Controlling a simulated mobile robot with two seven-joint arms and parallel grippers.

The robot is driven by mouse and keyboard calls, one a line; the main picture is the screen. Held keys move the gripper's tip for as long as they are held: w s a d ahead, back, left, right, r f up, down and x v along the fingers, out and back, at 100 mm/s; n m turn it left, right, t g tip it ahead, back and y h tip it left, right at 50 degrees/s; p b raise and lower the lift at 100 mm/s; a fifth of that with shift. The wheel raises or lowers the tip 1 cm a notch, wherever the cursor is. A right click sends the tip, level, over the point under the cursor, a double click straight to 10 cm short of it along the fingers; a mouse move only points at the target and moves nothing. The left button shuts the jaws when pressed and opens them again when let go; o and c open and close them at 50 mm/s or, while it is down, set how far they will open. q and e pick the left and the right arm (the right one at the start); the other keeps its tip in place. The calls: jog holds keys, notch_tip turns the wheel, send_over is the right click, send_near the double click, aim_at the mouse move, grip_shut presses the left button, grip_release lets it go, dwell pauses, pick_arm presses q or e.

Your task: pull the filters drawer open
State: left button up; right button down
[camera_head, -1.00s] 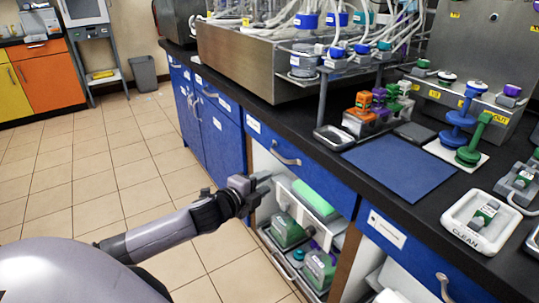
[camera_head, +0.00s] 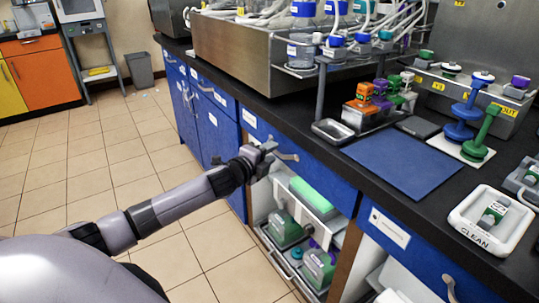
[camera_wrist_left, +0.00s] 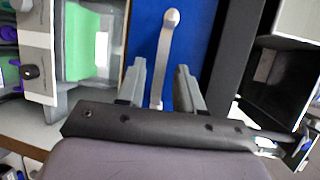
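A blue drawer front (camera_head: 318,172) under the black worktop is shut. It has a white label (camera_head: 249,118) too small to read and a curved metal handle (camera_head: 284,154). My left gripper (camera_head: 268,148) is at the handle's left end in the head view. In the left wrist view, my left gripper (camera_wrist_left: 160,70) is open, with its two grey fingers apart. The handle (camera_wrist_left: 167,50) runs between the fingers, with a gap on either side and its knobbed end beyond the tips. Contact cannot be made out. My right gripper is not in view.
An open shelf below the drawer holds a green-topped box (camera_head: 312,195) and green-and-white devices (camera_head: 285,228). On the worktop lie a blue mat (camera_head: 402,163) and a white CLEAN tray (camera_head: 492,220).

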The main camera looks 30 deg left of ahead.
pick_arm(q)
jog(key=shift+w, duration=0.3)
grip_shut()
dwell(1.4)
